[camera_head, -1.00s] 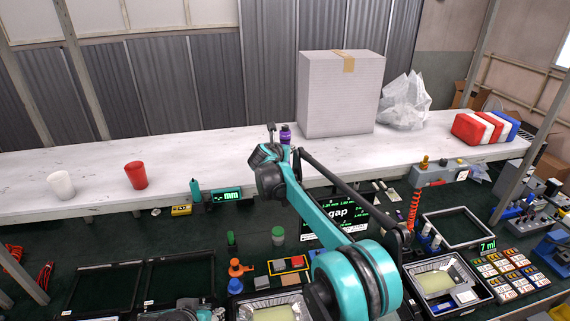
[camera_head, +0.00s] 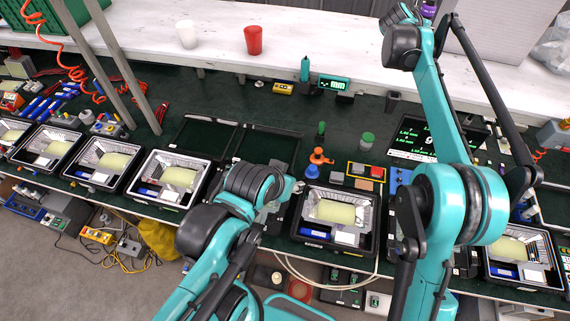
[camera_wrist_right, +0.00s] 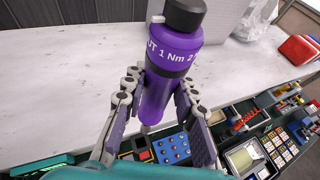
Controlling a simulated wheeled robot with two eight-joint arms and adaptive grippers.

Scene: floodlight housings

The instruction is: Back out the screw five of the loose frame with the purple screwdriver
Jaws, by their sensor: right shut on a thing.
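The purple screwdriver (camera_wrist_right: 172,80) with a dark cap is between the fingers of my right gripper (camera_wrist_right: 155,98), which is shut on it. In the head view my right gripper (camera_head: 410,14) is at the top edge, over the white bench, with a bit of the purple screwdriver (camera_head: 429,9) beside it. My left gripper (camera_head: 288,192) is low at the centre, between a black frame and a floodlight housing (camera_head: 338,216); its fingers are too small to read. Two flat black frames (camera_head: 238,128) lie side by side on the green mat. Single screws cannot be made out.
More housings (camera_head: 172,178) stand in a row at left. A white cup (camera_head: 186,34) and a red cup (camera_head: 254,41) stand on the white bench (camera_head: 330,45). A dark display (camera_head: 410,138) is partly behind my right arm. Orange (camera_head: 319,157) and green-topped (camera_head: 367,138) items stand mid-mat.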

